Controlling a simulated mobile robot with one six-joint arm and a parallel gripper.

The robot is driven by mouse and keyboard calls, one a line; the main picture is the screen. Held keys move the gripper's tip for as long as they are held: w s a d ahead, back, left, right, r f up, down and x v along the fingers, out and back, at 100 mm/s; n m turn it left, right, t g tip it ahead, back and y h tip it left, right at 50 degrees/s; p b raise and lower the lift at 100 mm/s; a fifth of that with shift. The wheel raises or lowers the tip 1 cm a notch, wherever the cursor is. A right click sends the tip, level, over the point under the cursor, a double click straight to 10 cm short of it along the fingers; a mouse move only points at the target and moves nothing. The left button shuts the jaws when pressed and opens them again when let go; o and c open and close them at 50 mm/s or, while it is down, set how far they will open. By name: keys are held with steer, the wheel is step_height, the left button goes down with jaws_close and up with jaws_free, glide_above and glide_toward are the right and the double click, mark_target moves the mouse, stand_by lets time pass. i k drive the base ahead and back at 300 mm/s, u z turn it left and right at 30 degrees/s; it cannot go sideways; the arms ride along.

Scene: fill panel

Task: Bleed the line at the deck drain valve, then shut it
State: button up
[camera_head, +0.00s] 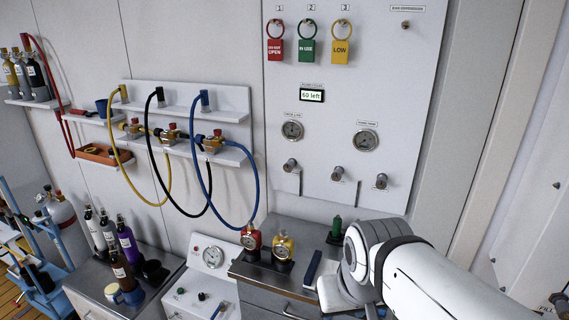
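The white fill panel (365,85) stands upright at the back. Low on it are three small valve knobs: a left one (290,165), a middle one (337,173) and a right one (381,181). Their labels are too small to read, so I cannot tell which, if any, is the deck drain valve, nor whether any is open. Two gauges, a left one (292,130) and a right one (366,140), sit above the knobs. My arm comes in from the lower right, below the panel. My gripper is out of sight.
A red tag (275,47), a green tag (308,51) and a yellow tag (341,50) hang above a display (312,95) reading "60 left". A blue hose (257,190) droops beside the panel. Red (251,243) and yellow (283,249) gauge fittings stand on the steel cabinet (262,270).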

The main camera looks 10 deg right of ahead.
mark_target(289, 166)
steer(key=z, duration=3.15)
steer(key=k, duration=1.05)
steer(key=u, duration=1.5)
steer(key=i, duration=0.75)
steer(key=u, duration=0.05)
